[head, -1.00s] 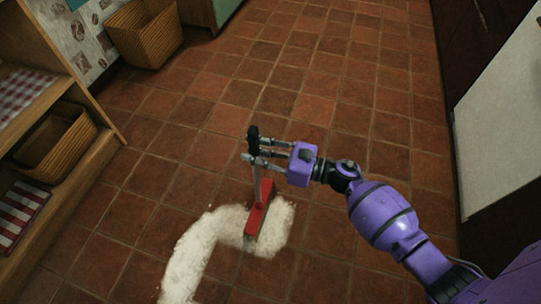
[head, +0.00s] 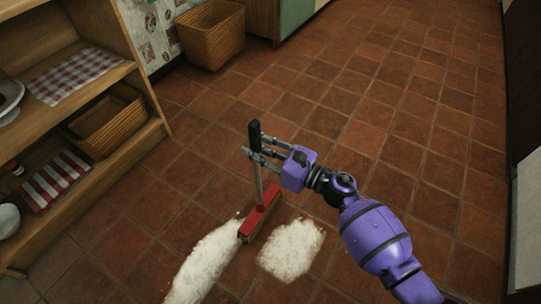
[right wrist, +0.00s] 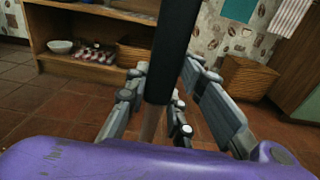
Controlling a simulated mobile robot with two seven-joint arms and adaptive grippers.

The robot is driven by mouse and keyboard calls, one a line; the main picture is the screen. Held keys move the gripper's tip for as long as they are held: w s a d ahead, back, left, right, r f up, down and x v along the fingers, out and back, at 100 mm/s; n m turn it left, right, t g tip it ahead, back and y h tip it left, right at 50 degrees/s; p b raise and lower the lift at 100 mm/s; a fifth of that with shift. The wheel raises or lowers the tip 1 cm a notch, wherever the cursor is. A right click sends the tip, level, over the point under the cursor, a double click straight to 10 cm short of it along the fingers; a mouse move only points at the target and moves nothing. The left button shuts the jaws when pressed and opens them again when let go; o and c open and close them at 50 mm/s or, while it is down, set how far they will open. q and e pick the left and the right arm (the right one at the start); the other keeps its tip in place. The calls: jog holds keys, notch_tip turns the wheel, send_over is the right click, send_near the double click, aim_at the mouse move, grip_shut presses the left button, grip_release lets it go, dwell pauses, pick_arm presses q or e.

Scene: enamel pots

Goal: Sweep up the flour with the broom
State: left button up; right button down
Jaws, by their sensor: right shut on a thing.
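The broom has a black grip, a thin metal handle and a red head (head: 262,212). It stands nearly upright, with its head down at the flour on the tiled floor. In the right wrist view the dark handle (right wrist: 172,50) runs between the fingers. White flour lies in two parts: a long streak (head: 205,262) left of the broom head and a separate patch (head: 291,249) to its right. My left gripper is not in view.
A wooden shelf unit (head: 150,135) with a wicker basket (head: 108,125) and checked cloths stands at left. Another wicker basket (head: 212,35) is on the floor at the back. The tiled floor (head: 370,110) behind and right of the arm is clear.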

jog(key=b+x, duration=0.6)
jog(key=x, duration=0.9)
jog(key=p+v, duration=0.1)
jog(key=v, duration=0.5)
jog(key=p+v, duration=0.1)
jog(key=v, duration=1.3)
jog(key=shift+s+d+f+p, duration=0.15)
jog(key=shift+s+f+p, duration=0.05)
jog(key=shift+f+p, duration=0.2)
jog(key=b+v, duration=0.2)
jog(key=v, duration=1.5)
jog(key=shift+r+p, duration=1.85)
jog(key=shift+r, duration=0.65)
